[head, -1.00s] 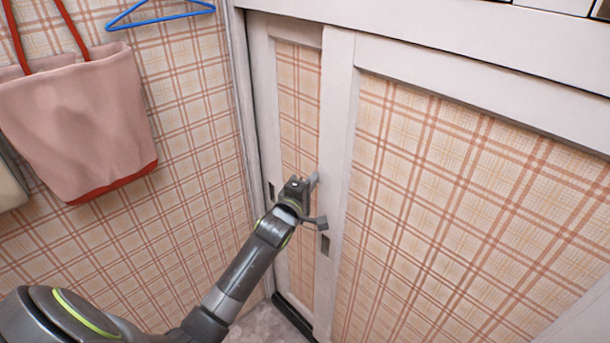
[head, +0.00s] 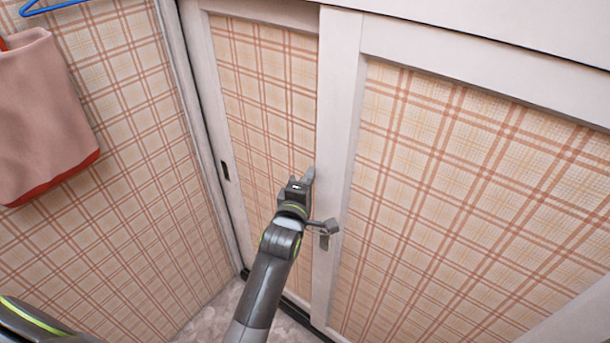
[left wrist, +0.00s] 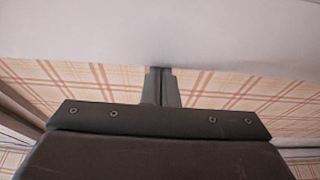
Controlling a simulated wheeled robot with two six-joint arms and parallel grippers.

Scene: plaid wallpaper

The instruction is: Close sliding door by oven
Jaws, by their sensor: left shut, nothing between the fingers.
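The front sliding door (head: 450,190) has a plaid panel in a white frame and fills the right of the head view. The rear sliding door (head: 262,120) shows to its left, partly covered by it. My left gripper (head: 309,176) is shut and empty, with its tips at the left edge of the front door's white upright (head: 340,120). In the left wrist view, the closed fingers (left wrist: 161,84) reach up to a white frame surface (left wrist: 170,35); whether they press on it is hard to tell. No oven shows. My right gripper is not in view.
A plaid side wall (head: 125,160) meets the doors at the left corner. A pink bag (head: 40,120) and a blue hanger (head: 50,6) hang there. Dark recessed pulls show on the rear door (head: 225,170) and front door (head: 324,241). A small floor area (head: 215,310) is bare.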

